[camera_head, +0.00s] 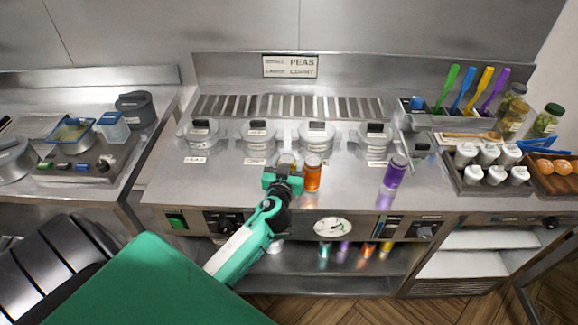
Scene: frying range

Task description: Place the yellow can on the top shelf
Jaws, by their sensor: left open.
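A yellowish can (287,160) stands on the steel range top (350,190), largely hidden behind my left gripper. My left gripper (284,176) is open just in front of it, at the front part of the top. I cannot tell whether the fingers touch the can. An orange can (312,174) stands close to the right of the gripper. A purple can (394,173) stands further right on the same top. The lower shelf (300,285) under the range holds several small coloured items, among them a yellow one (386,247). My right gripper is out of view.
Several lidded grey pots (316,135) are set in a row behind the cans. A pressure gauge (333,227) is on the front panel. White shakers (489,155) and orange items (553,167) fill trays at the right. The top between the orange and purple cans is free.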

